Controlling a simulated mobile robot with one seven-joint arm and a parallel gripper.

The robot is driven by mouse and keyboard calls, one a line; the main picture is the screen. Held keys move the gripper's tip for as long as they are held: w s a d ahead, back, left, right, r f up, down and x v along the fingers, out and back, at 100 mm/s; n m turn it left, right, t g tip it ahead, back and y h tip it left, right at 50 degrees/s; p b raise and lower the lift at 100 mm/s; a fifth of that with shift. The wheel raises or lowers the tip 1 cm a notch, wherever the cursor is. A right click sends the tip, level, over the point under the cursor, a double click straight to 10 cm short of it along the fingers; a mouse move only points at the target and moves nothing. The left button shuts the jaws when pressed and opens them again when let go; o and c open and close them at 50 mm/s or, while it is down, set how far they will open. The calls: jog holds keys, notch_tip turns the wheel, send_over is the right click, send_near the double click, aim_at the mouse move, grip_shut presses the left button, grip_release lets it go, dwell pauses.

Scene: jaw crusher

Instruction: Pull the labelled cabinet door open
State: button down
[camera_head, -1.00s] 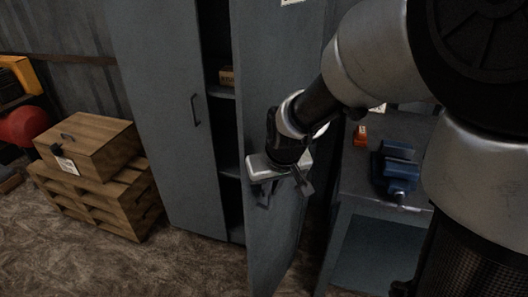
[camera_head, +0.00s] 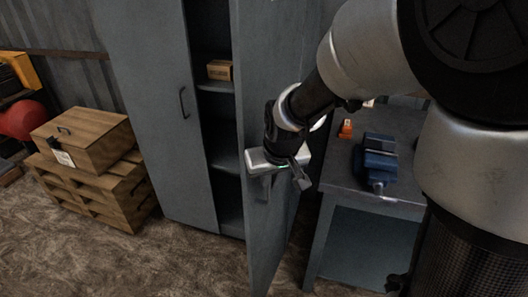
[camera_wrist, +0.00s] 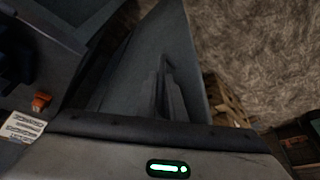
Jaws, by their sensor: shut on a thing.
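The right cabinet door (camera_head: 268,228) is a tall grey panel, standing ajar and swung out from the cabinet. My gripper (camera_head: 277,177) is at the outer face of this door and is shut on its handle, which my gripper mostly hides in the head view. In the wrist view the dark upright handle (camera_wrist: 162,88) shows against the grey door panel (camera_wrist: 130,75), just beyond my gripper's body. No label shows on the visible part of the door. The left cabinet door (camera_head: 155,120), with its own dark handle (camera_head: 183,102), is closed.
Inside the cabinet, a small cardboard box (camera_head: 219,70) stands on a shelf. A workbench (camera_head: 345,190) with a blue vise (camera_head: 378,160) and an orange item (camera_head: 346,129) is close right of the door. A wooden box (camera_head: 82,138) on pallets (camera_head: 110,195) stands at left. Floor in front is clear.

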jog(key=shift+w+r, duration=0.1)
jog(key=shift+w, duration=0.05)
jog(key=c, duration=1.8)
grip_release()
jog(key=shift+c, duration=0.2)
jog(key=p+v, duration=0.3)
jog(key=v, duration=1.4)
jog(key=shift+s, duration=0.25)
jog(key=shift+d+r, duration=0.15)
jog(key=s+d+r+m+p, duration=0.1)
jog(key=s+d+r+p, duration=0.2)
jog(key=s+r+p, duration=0.2)
jog(key=s+d+r+m+t+h+p, duration=0.1)
jog(key=s+d+r+p, duration=0.3)
jog(key=s+r+p, duration=0.2)
jog(key=shift+s+d+r+m+p, duration=0.3)
jog(key=shift+s+d+r+m, duration=0.1)
jog(key=shift+s+r, duration=0.1)
